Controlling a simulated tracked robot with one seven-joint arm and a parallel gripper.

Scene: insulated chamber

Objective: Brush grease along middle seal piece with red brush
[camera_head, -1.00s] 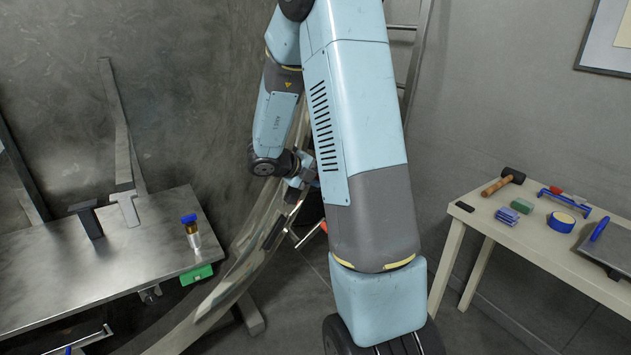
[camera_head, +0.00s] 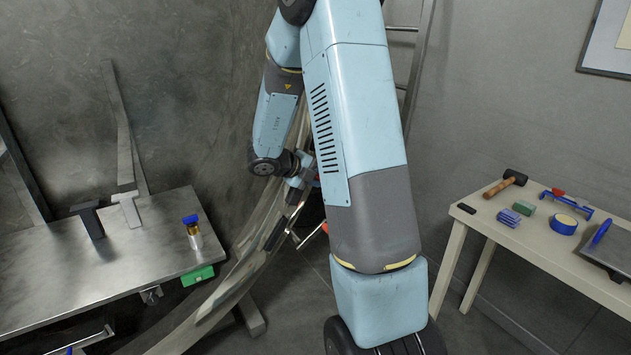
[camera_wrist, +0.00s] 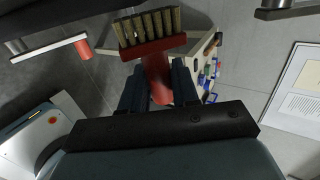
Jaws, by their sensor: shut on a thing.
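In the wrist view my gripper (camera_wrist: 158,90) is shut on the handle of the red brush (camera_wrist: 152,50). Its tan bristles (camera_wrist: 148,27) point toward the top of the picture, clear of any visible surface. In the head view my gripper (camera_head: 303,176) is partly hidden by my arm, beside a curved metal rim (camera_head: 235,285). Dark strips (camera_head: 276,232) lie along that rim below the gripper. I cannot tell which of them is the middle seal piece, or whether the bristles touch one.
A pale table (camera_head: 470,218) on the right holds a mallet (camera_head: 505,184), a blue tape roll (camera_head: 563,223) and other tools. A ladder (camera_head: 412,60) stands behind my arm.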

